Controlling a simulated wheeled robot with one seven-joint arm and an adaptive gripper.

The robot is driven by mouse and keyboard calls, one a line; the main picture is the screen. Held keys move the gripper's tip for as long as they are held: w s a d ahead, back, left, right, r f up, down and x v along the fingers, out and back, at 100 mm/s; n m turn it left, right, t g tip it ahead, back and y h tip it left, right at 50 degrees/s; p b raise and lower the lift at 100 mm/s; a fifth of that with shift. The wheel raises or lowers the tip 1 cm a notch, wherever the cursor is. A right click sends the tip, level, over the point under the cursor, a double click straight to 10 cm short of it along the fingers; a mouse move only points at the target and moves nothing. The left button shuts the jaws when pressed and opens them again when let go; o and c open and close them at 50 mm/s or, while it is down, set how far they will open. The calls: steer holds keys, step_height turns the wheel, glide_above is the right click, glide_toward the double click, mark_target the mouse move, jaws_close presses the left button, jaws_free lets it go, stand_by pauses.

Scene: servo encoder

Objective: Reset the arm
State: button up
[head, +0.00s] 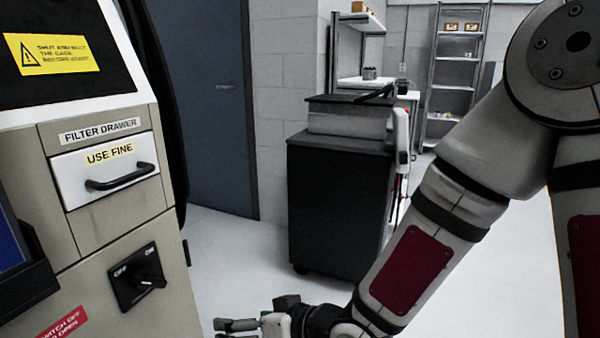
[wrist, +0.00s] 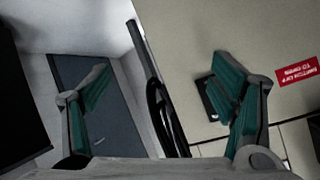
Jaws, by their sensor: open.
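My gripper (head: 236,325) shows at the bottom edge of the head view, low and to the right of the beige machine, partly cut off by the frame. In the wrist view my gripper (wrist: 165,95) has its two green-padded fingers spread wide with nothing between them. My arm (head: 430,235) comes down from the upper right of the head view to the gripper. The gripper appears apart from the machine's front.
The beige machine (head: 95,240) at left has a filter drawer (head: 110,170), shut, and a black rotary switch (head: 140,277) marked OFF and ON. A black cabinet (head: 335,210) stands behind. A blue door (head: 205,100) and shelves (head: 455,70) are further back. Floor between is clear.

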steer(key=w+d+h, duration=0.2)
steer(key=d+h, duration=0.4)
steer(key=d, duration=0.6)
steer(key=s+d+r+m+h, duration=0.2)
steer(key=s+d+r+h, duration=0.1)
steer(key=d, duration=0.3)
steer(key=s+d+r+m+h, duration=0.1)
steer(key=s+d+r+h, duration=0.15)
steer(key=d, duration=0.35)
steer(key=s+d+r+m+g, duration=0.1)
steer(key=s+d+r+g, duration=0.15)
steer(key=s, duration=0.45)
steer(key=s+d+r+m+g+y, duration=0.1)
steer(key=s+r+m, duration=0.15)
steer(key=s, duration=0.55)
steer(key=s+d+r+g, duration=0.2)
steer(key=s+r, duration=0.1)
steer(key=s, duration=0.4)
step_height(320, 180, up, 29)
steer(key=t+p, duration=0.3)
steer(key=p, duration=2.3)
steer(key=shift+s+t+p, duration=0.35)
steer(key=shift+s+p, duration=0.05)
steer(key=shift+s, duration=0.05)
